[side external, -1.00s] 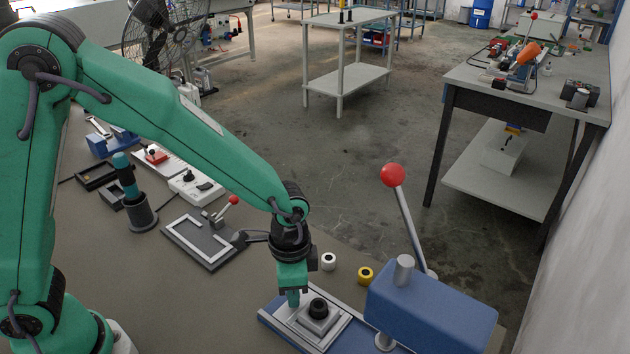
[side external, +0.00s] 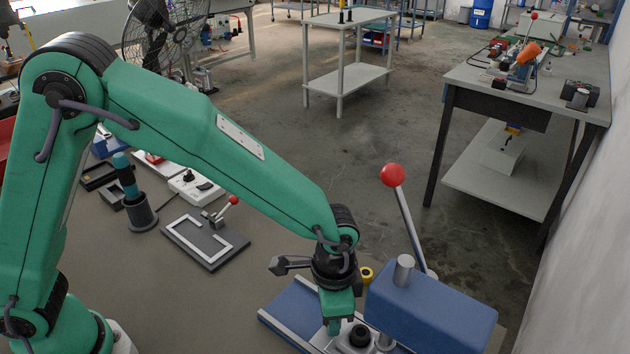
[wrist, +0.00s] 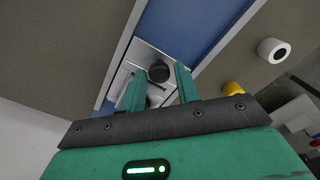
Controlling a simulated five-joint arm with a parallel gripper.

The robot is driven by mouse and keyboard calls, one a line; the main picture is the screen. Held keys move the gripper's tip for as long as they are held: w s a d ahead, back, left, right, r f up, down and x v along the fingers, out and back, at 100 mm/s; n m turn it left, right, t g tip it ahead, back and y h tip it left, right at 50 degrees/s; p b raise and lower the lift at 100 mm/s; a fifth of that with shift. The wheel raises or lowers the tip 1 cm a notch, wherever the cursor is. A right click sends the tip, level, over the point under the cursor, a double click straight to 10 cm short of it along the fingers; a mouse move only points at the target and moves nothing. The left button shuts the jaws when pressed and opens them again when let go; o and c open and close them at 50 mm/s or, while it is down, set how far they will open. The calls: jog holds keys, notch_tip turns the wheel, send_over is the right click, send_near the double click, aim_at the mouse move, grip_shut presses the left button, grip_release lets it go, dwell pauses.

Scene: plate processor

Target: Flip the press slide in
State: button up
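The press slide (side external: 325,340) is a silver plate with a black round knob (side external: 359,337), on a blue base (side external: 292,303) with pale rails. In the side view the knob is close to the blue press head (side external: 430,308), at its left edge. My gripper (side external: 334,328) is low, just left of the knob. In the wrist view the slide plate (wrist: 150,52) lies beneath my gripper (wrist: 160,76). Its fingers are spread, and the knob shows between their tips with gaps on both sides. I cannot tell whether a finger touches the slide.
The press lever with a red ball (side external: 392,175) rises behind the press head. A dark fixture plate (side external: 205,240) and a cup holding a teal-handled tool (side external: 141,214) are at left.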

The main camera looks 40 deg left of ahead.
jog(key=shift+r, duration=3.9)
jog(key=shift+s+a, duration=0.1)
jog(key=s+a+t+h, duration=0.2)
jog(key=t, duration=0.1)
jog(key=shift+s+a+f+h, duration=0.3)
jog(key=shift+f+h, duration=0.05)
jog(key=shift+h, duration=0.05)
jog(key=shift+d+f, duration=0.1)
jog(key=shift+f, duration=0.05)
jog(key=shift+x, duration=3.75)
